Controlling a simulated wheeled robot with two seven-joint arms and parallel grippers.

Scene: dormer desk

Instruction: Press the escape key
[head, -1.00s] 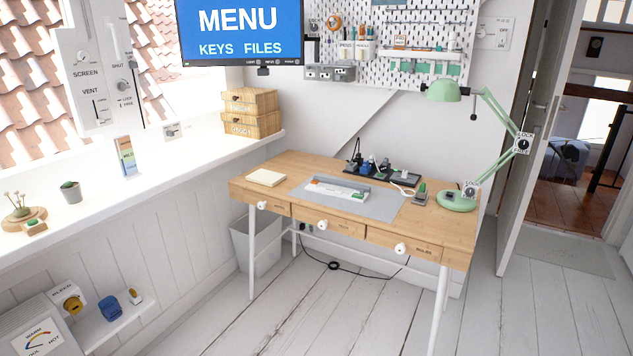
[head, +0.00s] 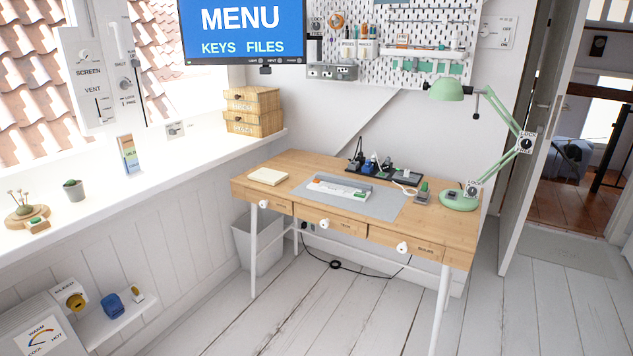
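A small pale keyboard-like block (head: 340,190) with an orange key at its left end and a green key toward the right lies on the grey mat (head: 378,206) on the wooden desk (head: 300,165). The lettering on its keys is too small to read, so I cannot tell which is escape. A wall screen (head: 242,30) at the top shows "MENU", "KEYS" and "FILES" on blue. Neither of my grippers is in view.
A green lamp (head: 459,200) stands at the desk's right end. A notepad (head: 268,176) lies at the left, and a dark tray (head: 384,170) stands behind the mat. A bin (head: 258,245) is under the desk. The floor in front is clear.

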